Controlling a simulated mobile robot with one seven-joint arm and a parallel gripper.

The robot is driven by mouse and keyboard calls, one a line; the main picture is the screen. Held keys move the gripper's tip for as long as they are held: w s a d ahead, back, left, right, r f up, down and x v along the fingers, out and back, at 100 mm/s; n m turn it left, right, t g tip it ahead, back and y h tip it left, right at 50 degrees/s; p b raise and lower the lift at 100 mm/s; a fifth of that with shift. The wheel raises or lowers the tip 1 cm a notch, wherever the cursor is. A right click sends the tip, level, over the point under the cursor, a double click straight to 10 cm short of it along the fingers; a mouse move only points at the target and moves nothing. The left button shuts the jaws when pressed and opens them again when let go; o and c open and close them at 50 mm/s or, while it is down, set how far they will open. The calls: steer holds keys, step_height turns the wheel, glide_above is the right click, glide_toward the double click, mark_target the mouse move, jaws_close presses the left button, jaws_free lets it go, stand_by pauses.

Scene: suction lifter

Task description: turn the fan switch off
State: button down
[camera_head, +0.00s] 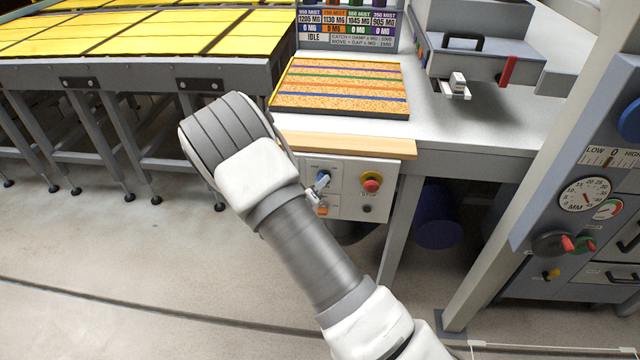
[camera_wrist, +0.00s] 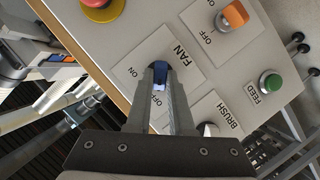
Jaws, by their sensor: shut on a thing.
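The fan switch (camera_wrist: 160,72) is a small blue knob on a light panel, beside the FAN label, with ON and OFF marked near it. It is between the two fingertips of my gripper (camera_wrist: 161,84), which is shut on it. The fingers hide part of the knob, and I cannot tell which mark it points to. In the head view my gripper (camera_head: 317,188) reaches the front of the control panel (camera_head: 345,208) under the wooden table edge.
An orange switch (camera_wrist: 232,16), a brush knob (camera_wrist: 208,129) and a green FEED button (camera_wrist: 270,82) are close by on the panel. A red stop button (camera_head: 371,182) is to the right. A striped board (camera_head: 340,88) lies on the table above.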

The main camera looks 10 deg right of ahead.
steer(key=c, duration=0.8)
jaws_free()
steer(key=p+v, duration=0.1)
steer(key=v, duration=1.6)
steer(key=shift+s, duration=0.25)
steer(key=shift+r, duration=0.1)
